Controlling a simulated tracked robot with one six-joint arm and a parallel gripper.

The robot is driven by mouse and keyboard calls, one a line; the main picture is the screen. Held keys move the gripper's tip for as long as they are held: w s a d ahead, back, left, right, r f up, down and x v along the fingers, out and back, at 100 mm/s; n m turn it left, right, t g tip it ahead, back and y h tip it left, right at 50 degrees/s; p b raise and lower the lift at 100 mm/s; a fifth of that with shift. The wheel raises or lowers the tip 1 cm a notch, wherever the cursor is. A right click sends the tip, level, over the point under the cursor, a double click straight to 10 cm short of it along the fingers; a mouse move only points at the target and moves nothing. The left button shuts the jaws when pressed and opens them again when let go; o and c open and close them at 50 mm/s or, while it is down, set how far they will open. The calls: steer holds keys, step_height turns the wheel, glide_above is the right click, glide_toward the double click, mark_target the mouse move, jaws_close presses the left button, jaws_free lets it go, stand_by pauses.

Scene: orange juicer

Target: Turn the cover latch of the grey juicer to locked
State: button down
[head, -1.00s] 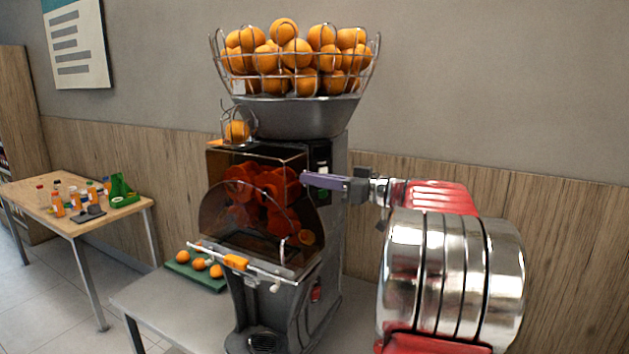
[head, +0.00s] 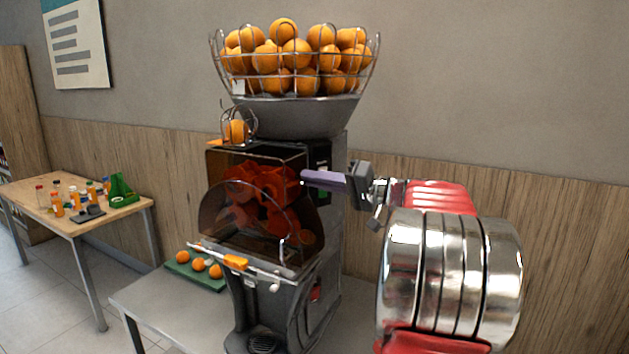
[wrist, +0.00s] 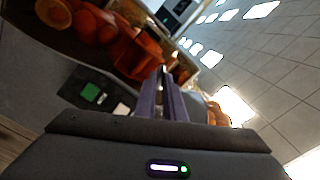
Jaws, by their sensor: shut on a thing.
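The grey juicer (head: 318,270) stands on a table, with a dark see-through cover (head: 222,222) over red-orange pressing parts (head: 262,190). My gripper (head: 304,177) reaches in from the right, with its fingertips at the cover's right front edge. In the wrist view, my gripper (wrist: 161,78) has its two purple fingers close together, shut on the cover latch. The latch is almost wholly hidden by the fingertips, so its angle cannot be told. The cover seems down over the front.
A wire basket of oranges (head: 292,75) tops the juicer. A side table (head: 75,225) with bottles stands further left.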

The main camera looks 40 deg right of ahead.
steer(key=m, duration=0.6)
steer(key=shift+d+f+m, duration=0.15)
steer(key=shift+f+m, duration=0.1)
steer(key=shift+m, duration=0.05)
stand_by(0.3)
steer(key=c, duration=1.8)
jaws_free()
steer(key=shift+c, duration=0.2)
steer(key=v, duration=1.3)
steer(key=shift+s, duration=0.4)
